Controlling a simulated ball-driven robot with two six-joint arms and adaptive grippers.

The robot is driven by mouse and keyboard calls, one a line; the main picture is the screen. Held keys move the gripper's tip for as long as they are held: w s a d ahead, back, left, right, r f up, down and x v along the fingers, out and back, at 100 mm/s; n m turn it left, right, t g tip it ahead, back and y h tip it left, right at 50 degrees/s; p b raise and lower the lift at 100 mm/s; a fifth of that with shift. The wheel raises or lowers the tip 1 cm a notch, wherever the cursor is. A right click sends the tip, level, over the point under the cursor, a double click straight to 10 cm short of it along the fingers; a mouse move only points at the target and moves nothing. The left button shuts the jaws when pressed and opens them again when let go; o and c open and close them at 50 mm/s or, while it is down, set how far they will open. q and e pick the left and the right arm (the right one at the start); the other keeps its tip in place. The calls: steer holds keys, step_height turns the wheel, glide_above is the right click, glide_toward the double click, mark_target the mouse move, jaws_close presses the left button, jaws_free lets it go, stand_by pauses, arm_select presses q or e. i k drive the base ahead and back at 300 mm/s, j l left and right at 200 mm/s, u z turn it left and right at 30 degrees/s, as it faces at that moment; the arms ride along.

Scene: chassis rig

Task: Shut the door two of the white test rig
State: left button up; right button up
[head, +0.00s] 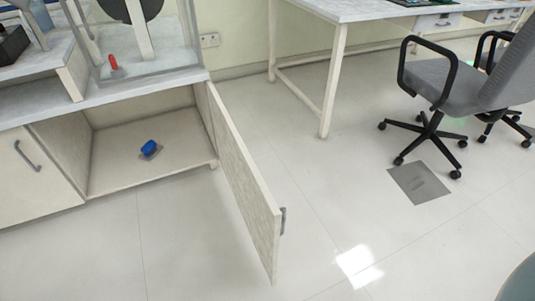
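The white test rig (130,93) stands at the left in the head view, with a cabinet under its grey-white top. One cabinet door (243,188) is swung wide open, hinged at the right side of the compartment and sticking out over the floor. Its dark handle (283,220) is near the free edge. Another cabinet door (32,172) at the far left is shut and has a grey handle. Neither of my grippers is in view.
A blue object (149,148) lies inside the open compartment. A red-topped item (115,68) is on the rig top. A workbench (345,14) stands behind, and a grey office chair (455,85) is at the right.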

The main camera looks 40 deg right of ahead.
mark_target(262, 215)
steer(key=l, duration=1.5)
steer(key=k+l, duration=0.3)
steer(key=k, duration=0.15)
